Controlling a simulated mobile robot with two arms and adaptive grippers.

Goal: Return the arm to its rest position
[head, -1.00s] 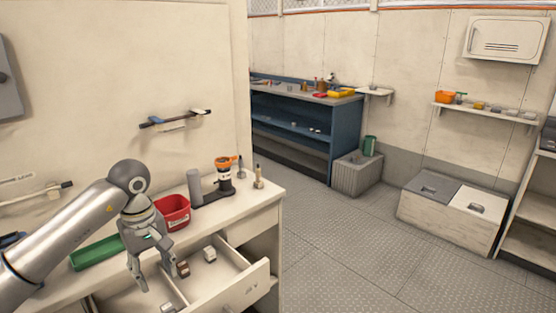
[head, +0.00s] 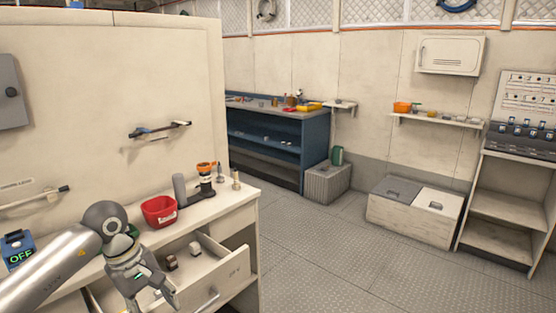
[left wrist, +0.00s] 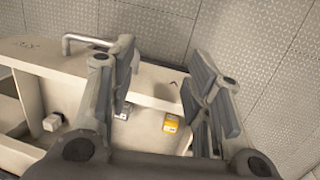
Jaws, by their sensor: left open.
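My left arm comes in from the lower left of the head view. Its gripper (head: 152,298) is open and empty, tilted down over the left part of the open drawer (head: 238,268). In the left wrist view the two fingers (left wrist: 163,85) are spread wide, with nothing held between them. Behind them show the drawer's front panel and handle (left wrist: 88,41). A yellow box (left wrist: 170,123) and a small white block (left wrist: 52,122) lie inside the drawer, apart from the fingers. My right gripper is not in view.
On the counter stand a red bin (head: 159,211), a grey cylinder (head: 180,190) and an orange-topped device (head: 205,178). Wall rails (head: 160,130) hang above. The floor (head: 330,250) to the right is clear.

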